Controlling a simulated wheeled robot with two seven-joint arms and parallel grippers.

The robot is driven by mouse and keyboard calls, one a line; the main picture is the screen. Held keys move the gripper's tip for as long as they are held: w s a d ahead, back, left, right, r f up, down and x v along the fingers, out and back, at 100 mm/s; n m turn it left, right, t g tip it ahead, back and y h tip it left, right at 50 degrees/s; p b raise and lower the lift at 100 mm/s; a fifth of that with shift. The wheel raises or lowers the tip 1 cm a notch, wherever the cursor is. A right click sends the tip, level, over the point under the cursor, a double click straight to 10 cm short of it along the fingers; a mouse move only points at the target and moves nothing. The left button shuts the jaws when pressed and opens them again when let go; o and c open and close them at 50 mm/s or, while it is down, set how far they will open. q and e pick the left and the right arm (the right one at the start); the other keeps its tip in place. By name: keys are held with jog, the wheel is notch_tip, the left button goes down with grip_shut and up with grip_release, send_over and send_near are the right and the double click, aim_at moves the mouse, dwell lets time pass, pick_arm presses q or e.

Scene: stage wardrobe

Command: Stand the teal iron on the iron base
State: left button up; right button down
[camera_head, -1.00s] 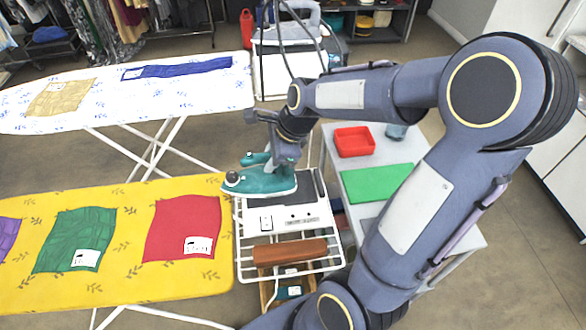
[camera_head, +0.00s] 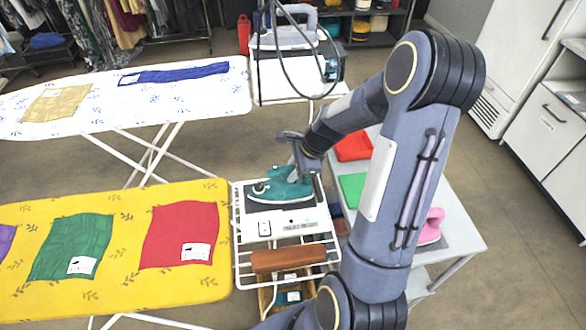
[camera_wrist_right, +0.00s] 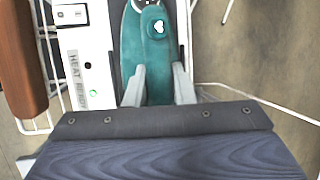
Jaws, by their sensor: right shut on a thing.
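The teal iron (camera_head: 279,190) lies over the dark plate of the iron base (camera_head: 281,222), a white unit on a white wire rack beside the yellow ironing board. The iron also shows in the right wrist view (camera_wrist_right: 155,52), lengthwise over the dark plate, with a white mark on its top. My right gripper (camera_head: 297,172) is shut on the iron from above; in the right wrist view its fingers (camera_wrist_right: 158,88) are on either side of the teal handle. Whether the iron's sole touches the plate I cannot tell. My left gripper is not in view.
A brown roll (camera_head: 288,259) lies on the rack in front of the base. The yellow board (camera_head: 120,240) is at the left with cloths on it. A grey table (camera_head: 455,250) at the right holds a red tray (camera_head: 352,147), a green mat and a pink iron (camera_head: 432,226).

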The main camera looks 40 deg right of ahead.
jog(key=c, duration=1.2)
grip_release()
jog(key=shift+c, duration=0.2)
jog(key=shift+r, duration=0.1)
jog(key=v, duration=1.2)
jog(key=s+a+r+n, duration=0.2)
jog(key=s+a+n, duration=0.5)
jog(key=a+n, duration=0.2)
jog(key=s+a+r+n+t, duration=0.1)
jog(key=s+a+r+n, duration=0.1)
jog(key=s+a+n, duration=0.6)
jog(key=a+n, duration=0.1)
jog(key=n, duration=0.3)
jog(key=shift+s+a+r+n+t+y, duration=0.2)
jog(key=shift+a+n+t+y, duration=0.1)
jog(key=shift+n+y, duration=0.1)
